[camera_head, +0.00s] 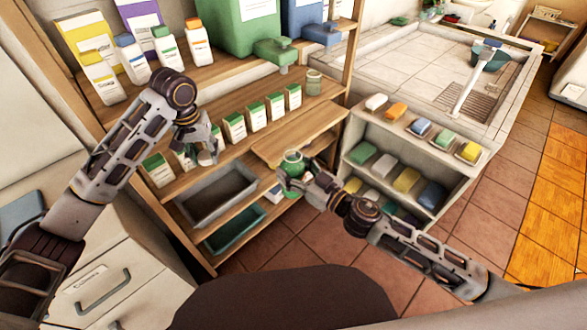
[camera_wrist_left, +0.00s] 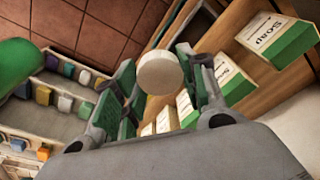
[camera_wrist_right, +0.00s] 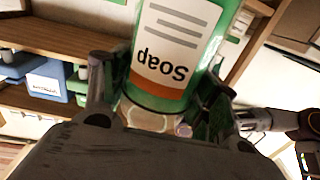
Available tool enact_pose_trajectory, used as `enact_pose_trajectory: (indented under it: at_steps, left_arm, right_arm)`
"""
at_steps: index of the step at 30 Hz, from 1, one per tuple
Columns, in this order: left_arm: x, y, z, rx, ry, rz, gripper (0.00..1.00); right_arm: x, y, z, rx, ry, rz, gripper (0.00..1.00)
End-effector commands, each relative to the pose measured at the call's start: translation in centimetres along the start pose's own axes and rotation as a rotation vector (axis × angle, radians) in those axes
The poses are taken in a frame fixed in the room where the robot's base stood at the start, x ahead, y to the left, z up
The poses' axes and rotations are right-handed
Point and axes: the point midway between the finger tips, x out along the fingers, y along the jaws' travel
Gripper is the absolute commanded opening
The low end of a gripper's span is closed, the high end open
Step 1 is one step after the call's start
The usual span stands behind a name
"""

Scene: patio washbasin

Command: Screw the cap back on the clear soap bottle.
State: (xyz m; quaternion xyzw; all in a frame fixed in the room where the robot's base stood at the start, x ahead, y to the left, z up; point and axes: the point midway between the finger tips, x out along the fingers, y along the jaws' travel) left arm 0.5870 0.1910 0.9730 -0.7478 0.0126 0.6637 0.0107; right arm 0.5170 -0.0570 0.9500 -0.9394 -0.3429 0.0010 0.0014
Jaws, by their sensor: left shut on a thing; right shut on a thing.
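My left gripper (camera_head: 207,147) is shut on a round white cap (camera_wrist_left: 158,73), which shows between its fingertips in the left wrist view. It hangs in front of the soap boxes, left of the bottle and apart from it. My right gripper (camera_head: 290,178) is shut on the clear soap bottle (camera_head: 292,160), which holds green liquid. In the right wrist view the bottle (camera_wrist_right: 180,45) shows a white "Soap" label with an orange band, upside down in the picture. The bottle's mouth is not clearly visible in the head view.
Boxed soaps (camera_head: 235,126) line the wooden shelf behind my grippers. A pull-out board (camera_head: 300,128) lies behind the bottle. A grey tray (camera_head: 217,192) and a green tray (camera_head: 235,230) sit lower. A white rack (camera_head: 400,150) with colourful soaps stands right. A small jar (camera_head: 314,82) stands higher up.

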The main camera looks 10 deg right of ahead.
Motion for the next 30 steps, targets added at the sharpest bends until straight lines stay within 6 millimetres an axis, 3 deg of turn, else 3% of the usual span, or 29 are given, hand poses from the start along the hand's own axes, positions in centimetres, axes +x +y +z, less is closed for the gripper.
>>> enact_pose_trajectory:
  at_steps: [10,30]
  left_arm:
    - [-5.1,2.5,-2.7,0.040,0.003,0.006,0.35]
    - [-12.4,6.7,-5.5,0.117,0.003,0.013,0.35]
  right_arm:
    - [0.0,0.0,-0.1,-0.001,0.002,0.000,0.14]
    - [0.0,0.0,-0.1,-0.001,0.003,0.000,0.14]
